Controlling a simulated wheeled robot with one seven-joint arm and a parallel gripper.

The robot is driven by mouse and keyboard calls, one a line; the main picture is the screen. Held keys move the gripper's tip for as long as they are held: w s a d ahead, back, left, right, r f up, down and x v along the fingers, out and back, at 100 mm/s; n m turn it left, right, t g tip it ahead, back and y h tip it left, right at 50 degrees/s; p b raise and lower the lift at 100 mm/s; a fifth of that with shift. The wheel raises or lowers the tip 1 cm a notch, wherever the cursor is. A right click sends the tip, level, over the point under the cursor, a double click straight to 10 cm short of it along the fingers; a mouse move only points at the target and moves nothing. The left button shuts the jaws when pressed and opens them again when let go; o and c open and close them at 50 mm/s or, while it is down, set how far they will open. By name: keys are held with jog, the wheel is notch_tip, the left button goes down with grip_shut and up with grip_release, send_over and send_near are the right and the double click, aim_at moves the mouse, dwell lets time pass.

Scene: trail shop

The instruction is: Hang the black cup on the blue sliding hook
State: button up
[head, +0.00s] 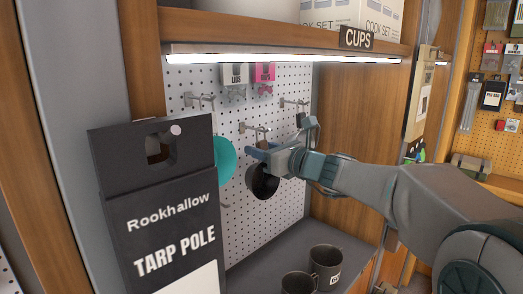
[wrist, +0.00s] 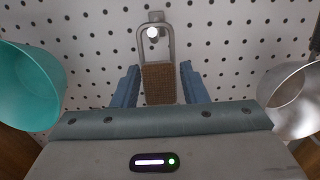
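The black cup (head: 265,184) hangs on the pegboard, just below my gripper in the head view. In the wrist view a wire loop (wrist: 141,45) with a brown textured grip (wrist: 158,84), seemingly the cup's handle, hangs on a metal hook (wrist: 153,32) with a pale round tip. My gripper (head: 257,151) is at the handle. In the wrist view its blue fingers (wrist: 158,80) stand on either side of the brown grip, with a narrow gap showing on each side. The cup's body is hidden in the wrist view. I cannot make out a blue sliding hook.
A teal cup (wrist: 30,85) hangs close on the left and a silver cup (wrist: 291,98) close on the right. Two dark mugs (head: 325,265) stand on the shelf below. A Tarp Pole package (head: 165,205) fills the left foreground.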

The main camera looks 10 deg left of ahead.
jog(key=c, duration=0.5)
jog(key=shift+r, duration=0.15)
jog(key=shift+r+p, duration=0.45)
jog(key=shift+r, duration=0.05)
jog(key=shift+s+d, duration=0.35)
jog(key=shift+d, duration=0.25)
jog(key=shift+d+b, duration=0.1)
jog(key=shift+b, duration=0.2)
